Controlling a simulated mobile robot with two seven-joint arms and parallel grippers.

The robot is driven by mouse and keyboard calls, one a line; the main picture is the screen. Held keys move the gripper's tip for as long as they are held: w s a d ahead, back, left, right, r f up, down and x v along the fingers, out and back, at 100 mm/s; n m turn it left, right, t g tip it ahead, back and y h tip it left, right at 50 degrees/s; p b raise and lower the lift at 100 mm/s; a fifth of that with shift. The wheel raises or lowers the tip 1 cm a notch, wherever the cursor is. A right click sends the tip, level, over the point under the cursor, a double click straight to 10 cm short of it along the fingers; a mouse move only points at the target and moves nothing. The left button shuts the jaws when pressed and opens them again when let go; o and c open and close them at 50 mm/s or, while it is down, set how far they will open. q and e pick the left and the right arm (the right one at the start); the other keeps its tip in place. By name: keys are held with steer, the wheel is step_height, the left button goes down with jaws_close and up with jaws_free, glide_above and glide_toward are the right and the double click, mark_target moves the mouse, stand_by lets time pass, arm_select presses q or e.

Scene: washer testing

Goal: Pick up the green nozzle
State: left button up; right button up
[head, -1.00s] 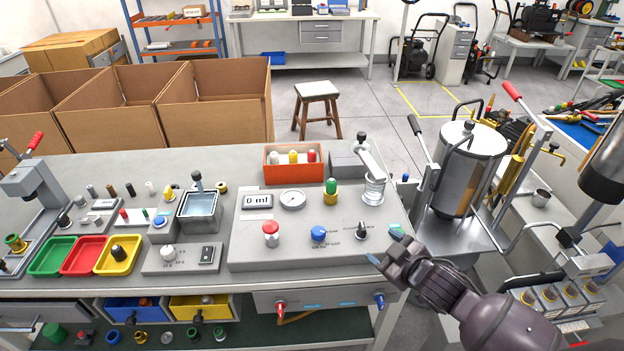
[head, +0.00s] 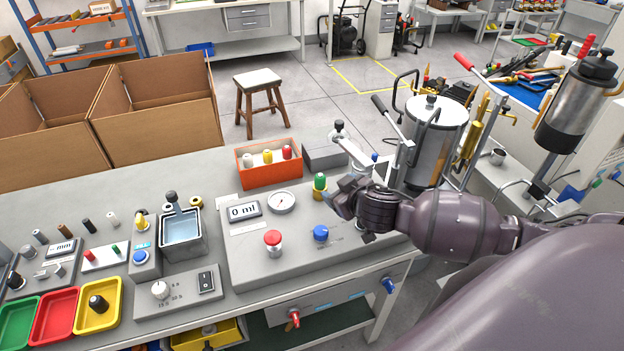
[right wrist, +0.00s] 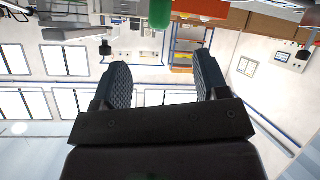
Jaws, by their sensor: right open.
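The green nozzle (head: 319,181) stands upright in a brass fitting (head: 320,193) on the grey test panel. My right gripper (head: 338,196) is open and empty just right of the nozzle. In the right wrist view the green nozzle (right wrist: 160,13) shows at the top edge, beyond the gap between the two open fingers (right wrist: 162,82). No contact between fingers and nozzle is visible. My left gripper is not in view.
An orange box (head: 270,176) with white, yellow and red nozzles sits behind the panel. A red knob (head: 273,240) and a blue knob (head: 321,233) stand in front of the nozzle. A metal tank (head: 428,150) is behind my right arm.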

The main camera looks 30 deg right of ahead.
mark_target(321, 179)
steer(key=shift+r+x, duration=0.2)
steer(key=shift+x, duration=5.2)
steer(key=shift+w+a, duration=0.1)
steer(key=shift+a, duration=0.05)
steer(key=c, duration=1.1)
